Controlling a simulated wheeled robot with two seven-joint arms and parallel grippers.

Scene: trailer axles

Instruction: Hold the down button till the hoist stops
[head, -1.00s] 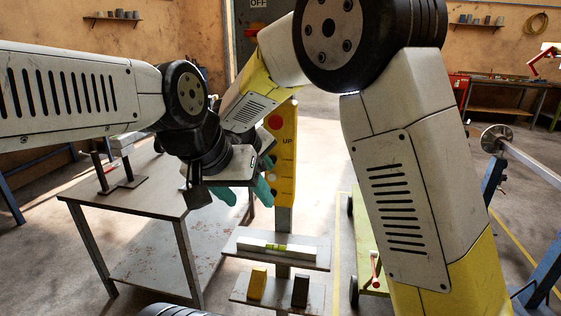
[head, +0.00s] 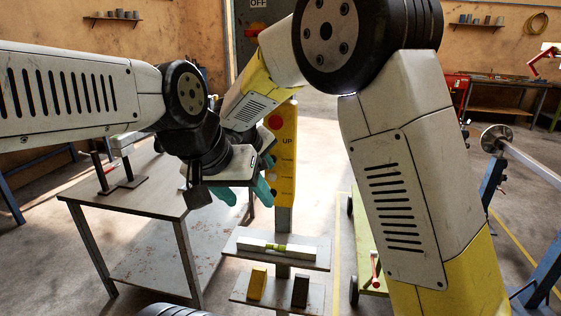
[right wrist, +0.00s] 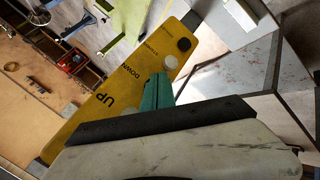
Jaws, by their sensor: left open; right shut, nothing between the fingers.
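The yellow control box (head: 286,150) stands on a post in the middle of the head view, with a red button near its top and the label UP. In the right wrist view the box (right wrist: 85,120) shows the labels UP and DOWN. My right gripper (right wrist: 163,77) is shut and empty, its teal fingers in front of the box beside the word DOWN. They hide the down button, and I cannot tell whether they press it. My left gripper (head: 246,197) is open and empty, left of the post. I cannot make out the hoist.
A metal table (head: 130,200) stands at left. An axle (head: 530,163) rests on blue stands at right.

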